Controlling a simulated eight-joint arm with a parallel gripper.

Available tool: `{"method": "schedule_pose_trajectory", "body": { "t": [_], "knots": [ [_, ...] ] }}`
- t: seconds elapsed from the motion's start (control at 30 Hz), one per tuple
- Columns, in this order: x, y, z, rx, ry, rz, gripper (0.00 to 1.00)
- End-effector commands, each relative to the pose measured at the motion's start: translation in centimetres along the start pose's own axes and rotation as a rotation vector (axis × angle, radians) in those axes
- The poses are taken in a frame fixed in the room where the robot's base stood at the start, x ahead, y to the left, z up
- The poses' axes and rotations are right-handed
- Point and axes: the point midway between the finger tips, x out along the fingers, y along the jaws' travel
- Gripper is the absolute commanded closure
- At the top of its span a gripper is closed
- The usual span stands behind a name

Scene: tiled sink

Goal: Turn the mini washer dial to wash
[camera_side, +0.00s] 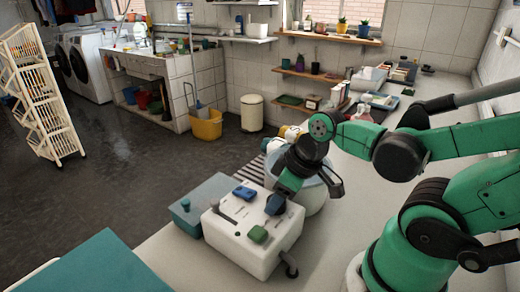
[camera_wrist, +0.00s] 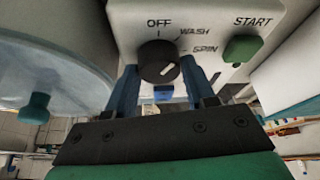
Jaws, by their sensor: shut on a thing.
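The mini washer's white control box (camera_side: 262,257) stands on the counter. Its round black dial (camera_wrist: 157,62) shows in the wrist view between my blue fingers, under the labels OFF, WASH and SPIN. A short white mark sits on the right part of the dial's face, pointing roughly to the right, near the SPIN side; its exact setting is hard to tell. My gripper (camera_side: 284,196) reaches down to the box from the upper right and is shut on the dial. The green START button (camera_wrist: 243,48) is right of the dial and also shows in the side view (camera_side: 258,234).
A pale round tub (camera_side: 316,202) stands right behind the box, close to my gripper. A blue button (camera_side: 244,192) sits on the box, and a teal-grey box (camera_side: 207,192) stands left of it. The counter (camera_side: 318,262) to the right is clear.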

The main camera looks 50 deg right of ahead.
Motion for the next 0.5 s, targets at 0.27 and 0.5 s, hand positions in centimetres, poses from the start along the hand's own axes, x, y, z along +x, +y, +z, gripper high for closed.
{"method": "schedule_pose_trajectory", "body": {
  "t": [0.27,0.5],
  "knots": [
    [0.02,-0.07,-0.03,0.085,0.003,0.034,1.0],
    [0.02,-0.08,-0.04,0.103,0.003,0.041,1.0]
  ]
}}
